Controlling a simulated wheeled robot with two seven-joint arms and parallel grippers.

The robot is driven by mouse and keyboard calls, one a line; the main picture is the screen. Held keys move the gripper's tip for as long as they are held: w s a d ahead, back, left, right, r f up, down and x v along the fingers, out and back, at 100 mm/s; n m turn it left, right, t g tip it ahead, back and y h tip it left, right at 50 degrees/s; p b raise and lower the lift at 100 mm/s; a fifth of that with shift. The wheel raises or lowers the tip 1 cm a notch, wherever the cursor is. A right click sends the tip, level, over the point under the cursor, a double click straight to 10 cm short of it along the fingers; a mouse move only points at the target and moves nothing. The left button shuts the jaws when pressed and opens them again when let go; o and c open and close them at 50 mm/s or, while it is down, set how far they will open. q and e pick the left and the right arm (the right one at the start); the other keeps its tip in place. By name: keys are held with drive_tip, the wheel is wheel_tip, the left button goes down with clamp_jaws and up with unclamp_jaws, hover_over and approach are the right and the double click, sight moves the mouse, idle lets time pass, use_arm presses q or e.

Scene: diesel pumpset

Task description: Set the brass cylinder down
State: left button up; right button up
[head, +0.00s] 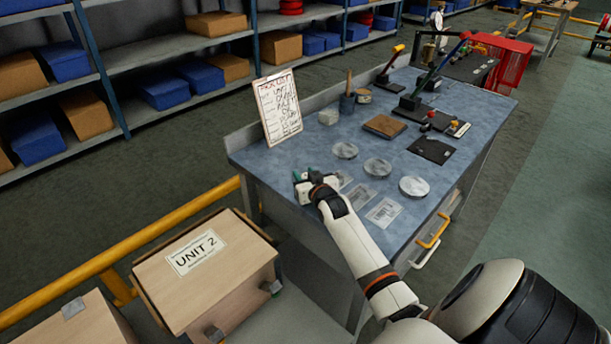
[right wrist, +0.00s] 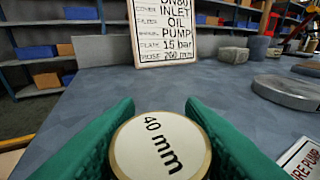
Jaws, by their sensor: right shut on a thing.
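The brass cylinder (right wrist: 160,147) has a pale round top marked "40 mm" and a thin brass rim. It sits between the green fingers of my right gripper (right wrist: 160,140), which is shut on it. In the head view my right gripper (head: 308,182) is at the near left part of the blue bench top (head: 325,170). There the gripper hides the cylinder. I cannot tell whether its bottom touches the bench. My left gripper is not in view.
A clipboard job card (head: 279,106) stands at the bench's left edge. Three grey discs (head: 378,167) lie right of the gripper, with printed labels (head: 384,212) before them. A pale block (head: 328,115) and a brown board (head: 384,126) lie farther back. A wooden "UNIT 2" crate (head: 205,275) stands below left.

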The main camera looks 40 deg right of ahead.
drive_tip(key=o, duration=1.1)
drive_tip(key=shift+f, duration=0.1)
drive_tip(key=shift+o, duration=0.2)
